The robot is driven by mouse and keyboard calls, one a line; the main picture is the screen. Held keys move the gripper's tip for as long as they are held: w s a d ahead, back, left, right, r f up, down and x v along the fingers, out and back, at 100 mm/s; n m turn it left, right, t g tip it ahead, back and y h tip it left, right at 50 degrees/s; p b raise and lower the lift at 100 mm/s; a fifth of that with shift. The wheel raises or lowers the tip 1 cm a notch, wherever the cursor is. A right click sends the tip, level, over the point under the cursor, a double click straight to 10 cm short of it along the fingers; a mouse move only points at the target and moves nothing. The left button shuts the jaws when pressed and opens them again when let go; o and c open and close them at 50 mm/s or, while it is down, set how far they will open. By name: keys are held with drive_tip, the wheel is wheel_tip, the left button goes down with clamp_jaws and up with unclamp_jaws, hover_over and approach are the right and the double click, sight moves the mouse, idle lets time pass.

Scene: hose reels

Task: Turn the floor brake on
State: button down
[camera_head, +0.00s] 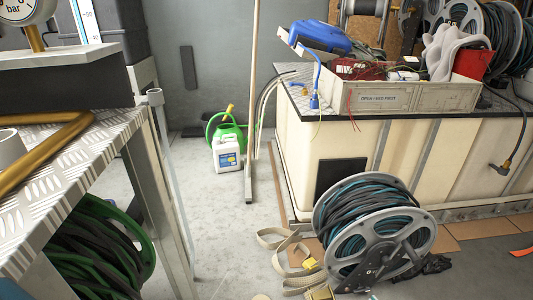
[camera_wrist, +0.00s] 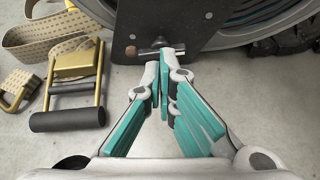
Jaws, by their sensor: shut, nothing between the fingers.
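The hose reel on the floor (camera_head: 372,232) has grey side discs and dark and teal hose wound on it. In the wrist view its dark base plate (camera_wrist: 195,18) fills the top middle. A small metal lever (camera_wrist: 158,46) sits at the plate's lower edge, and I take it to be the floor brake. A reddish-brown round knob or bolt (camera_wrist: 131,51) is just left of it. My gripper (camera_wrist: 163,64) is shut and empty, its tips just below the lever. I cannot tell whether they touch it.
A beige strap (camera_head: 284,250) with a yellow buckle (camera_wrist: 75,92) lies on the floor left of the reel. A cream tank (camera_head: 410,160) stands behind the reel. A metal-topped bench (camera_head: 60,180) stands at left.

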drive_tip(key=shift+w+a+b, duration=0.15)
drive_tip(key=shift+w+b, duration=0.35)
drive_tip(key=shift+w, duration=1.25)
drive_tip(key=shift+w+a+b, duration=0.1)
drive_tip(key=shift+w+b, duration=0.35)
drive_tip(key=shift+w, duration=1.3)
drive_tip(key=shift+f+b, duration=0.3)
drive_tip(key=shift+f, duration=0.25)
drive_tip(key=shift+d+p, duration=0.4)
drive_tip(key=shift+p, duration=1.05)
drive_tip(key=shift+r, duration=0.15)
drive_tip(key=shift+r+p, duration=0.3)
drive_tip(key=shift+p, duration=0.25)
drive_tip(key=s+p, duration=0.2)
drive_tip(key=s, duration=0.4)
drive_tip(key=shift+d, duration=0.15)
